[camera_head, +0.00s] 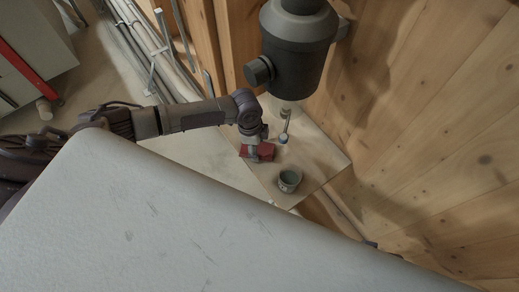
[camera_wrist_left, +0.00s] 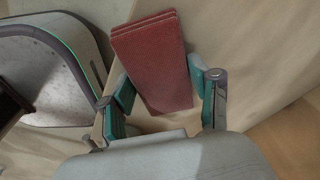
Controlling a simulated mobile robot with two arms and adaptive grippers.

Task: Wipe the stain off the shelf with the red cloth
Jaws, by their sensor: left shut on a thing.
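The folded red cloth (camera_head: 266,151) is at the left edge of the small wooden shelf (camera_head: 315,165) in the head view. My left gripper (camera_head: 253,154) is over it, pointing down. In the left wrist view the cloth (camera_wrist_left: 155,60) lies between the two teal-padded fingers of my left gripper (camera_wrist_left: 160,100), which is shut on it. The cloth appears to be at the shelf surface, but I cannot tell whether it touches. I cannot make out the stain; the cloth and gripper cover part of the shelf. My right gripper is not in view.
A grey-green cup (camera_head: 289,180) stands at the shelf's front. A dark cylindrical machine (camera_head: 297,45) hangs above the shelf's back. A plank wall (camera_head: 430,130) bounds the right side.

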